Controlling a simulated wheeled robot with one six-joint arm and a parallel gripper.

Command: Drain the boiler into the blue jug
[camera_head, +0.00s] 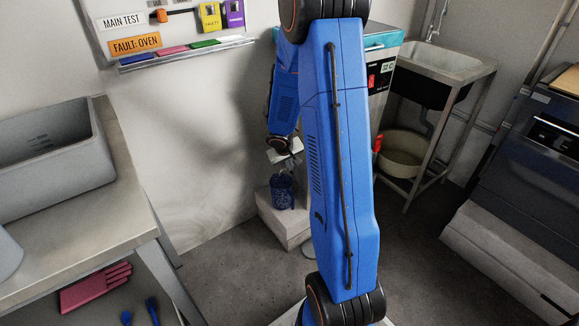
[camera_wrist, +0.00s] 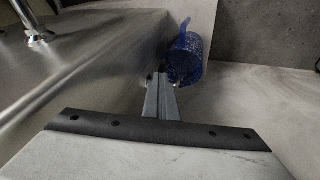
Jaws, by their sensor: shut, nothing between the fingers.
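The blue jug (camera_head: 282,192) stands upright on a pale block at the foot of the wall. It is speckled and shows its handle in the wrist view (camera_wrist: 186,58). My gripper (camera_head: 288,172) points down just above the jug in the head view. In the wrist view its fingers (camera_wrist: 161,80) are shut and empty, with their tips close beside the jug; I cannot tell if they touch it. The boiler (camera_head: 381,80) has a steel body, a turquoise top and a red switch, and is largely hidden behind my arm.
A red handle (camera_head: 377,143) shows right of my arm. A sink (camera_head: 434,60) stands behind, with a round tub (camera_head: 405,160) beneath. A bench with a grey bin (camera_head: 55,165) is at left. In the wrist view, a chrome fitting (camera_wrist: 30,20) stands on steel. Floor between is clear.

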